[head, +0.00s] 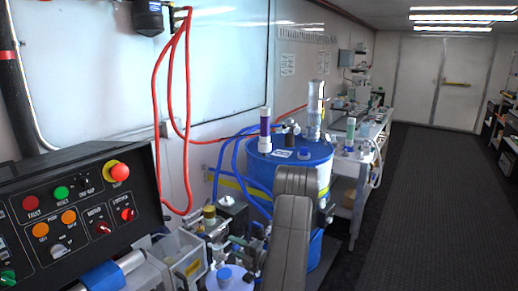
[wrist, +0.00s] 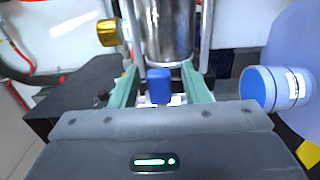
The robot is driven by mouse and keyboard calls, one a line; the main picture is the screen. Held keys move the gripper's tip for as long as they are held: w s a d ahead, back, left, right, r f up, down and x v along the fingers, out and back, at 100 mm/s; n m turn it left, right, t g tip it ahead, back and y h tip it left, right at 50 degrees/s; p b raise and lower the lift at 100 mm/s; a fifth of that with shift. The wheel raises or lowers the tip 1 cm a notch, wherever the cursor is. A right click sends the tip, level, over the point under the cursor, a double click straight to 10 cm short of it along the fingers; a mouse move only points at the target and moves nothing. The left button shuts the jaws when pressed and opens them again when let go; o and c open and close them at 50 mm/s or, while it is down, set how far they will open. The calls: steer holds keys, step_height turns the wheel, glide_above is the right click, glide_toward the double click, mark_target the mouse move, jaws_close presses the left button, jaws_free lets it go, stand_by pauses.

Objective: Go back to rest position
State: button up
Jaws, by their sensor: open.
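My gripper (wrist: 160,72) shows in the wrist view with its two teal fingers spread apart. A blue cap or knob (wrist: 158,86) appears between the fingers, with visible gaps on both sides; I cannot tell how deep it lies. A shiny metal cylinder (wrist: 163,30) stands behind it. In the head view, my grey arm rises at the lower middle, and my gripper cannot be made out there.
A blue drum (head: 318,165) stands behind my arm, with hoses and clear cylinders on top. A control panel (head: 75,215) with a red stop button is at left. Pumps and fittings (head: 225,225) crowd the lower middle. The dark floor (head: 430,200) at right is clear.

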steer(key=b+v, duration=0.2)
steer(key=v, duration=1.1)
steer(key=p+x, duration=0.2)
steer(key=x, duration=1.1)
steer(key=shift+r, duration=0.1)
steer(key=shift+r+n+b, duration=0.3)
steer(key=shift+r+n, duration=0.05)
steer(key=shift+n, duration=0.45)
steer(key=shift+r, duration=0.1)
steer(key=shift+a+n, duration=0.1)
steer(key=shift+n, duration=0.2)
